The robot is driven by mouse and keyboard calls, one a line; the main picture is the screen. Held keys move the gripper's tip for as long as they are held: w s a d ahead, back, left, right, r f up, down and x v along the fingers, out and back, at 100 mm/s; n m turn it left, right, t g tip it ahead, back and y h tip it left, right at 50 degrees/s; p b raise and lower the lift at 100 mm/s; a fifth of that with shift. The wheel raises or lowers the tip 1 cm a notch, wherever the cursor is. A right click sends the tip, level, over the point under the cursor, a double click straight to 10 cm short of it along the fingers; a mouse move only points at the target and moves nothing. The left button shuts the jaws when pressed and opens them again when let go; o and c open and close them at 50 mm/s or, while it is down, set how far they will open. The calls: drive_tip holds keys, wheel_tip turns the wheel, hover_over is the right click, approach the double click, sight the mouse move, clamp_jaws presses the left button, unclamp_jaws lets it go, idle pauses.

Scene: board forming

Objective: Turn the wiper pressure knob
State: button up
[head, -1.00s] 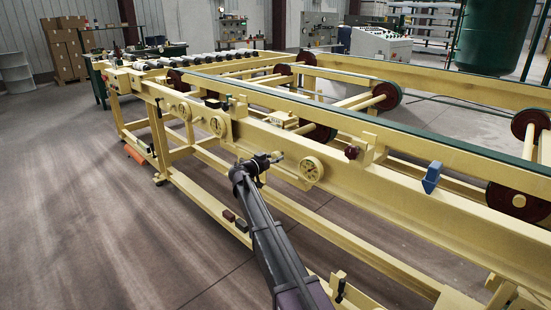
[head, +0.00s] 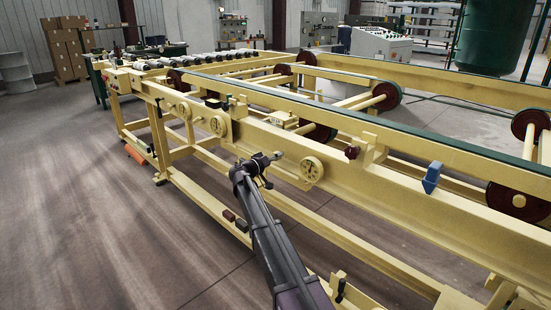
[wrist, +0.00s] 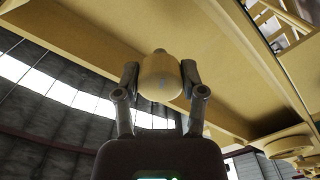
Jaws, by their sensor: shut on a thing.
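The wiper pressure knob (wrist: 160,76) is a rounded cream knob with a small mark on its face. In the wrist view it sits between the two dark fingers of my gripper (wrist: 160,80), one on each side. In the head view my gripper (head: 266,164) is at the front side of the yellow machine frame, left of a round cream dial (head: 312,169). The knob is mostly or wholly hidden there by the gripper.
The yellow frame (head: 400,199) runs along the arm's far side. A dark red knob (head: 352,153) and a blue part (head: 432,177) sit on it to the right. The floor (head: 100,220) at left is clear.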

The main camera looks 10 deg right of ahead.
drive_tip(key=n, duration=0.7)
drive_tip(key=shift+r, duration=0.1)
drive_tip(key=n, duration=0.4)
drive_tip(key=shift+d, duration=0.1)
drive_tip(key=n, duration=0.4)
drive_tip(key=shift+w+r+n, duration=0.1)
drive_tip(key=shift+n, duration=0.2)
drive_tip(key=n, duration=0.3)
drive_tip(key=shift+n, duration=0.4)
drive_tip(key=n, duration=0.3)
drive_tip(key=shift+n, duration=0.3)
drive_tip(key=n, duration=0.3)
drive_tip(key=shift+n, duration=2.2)
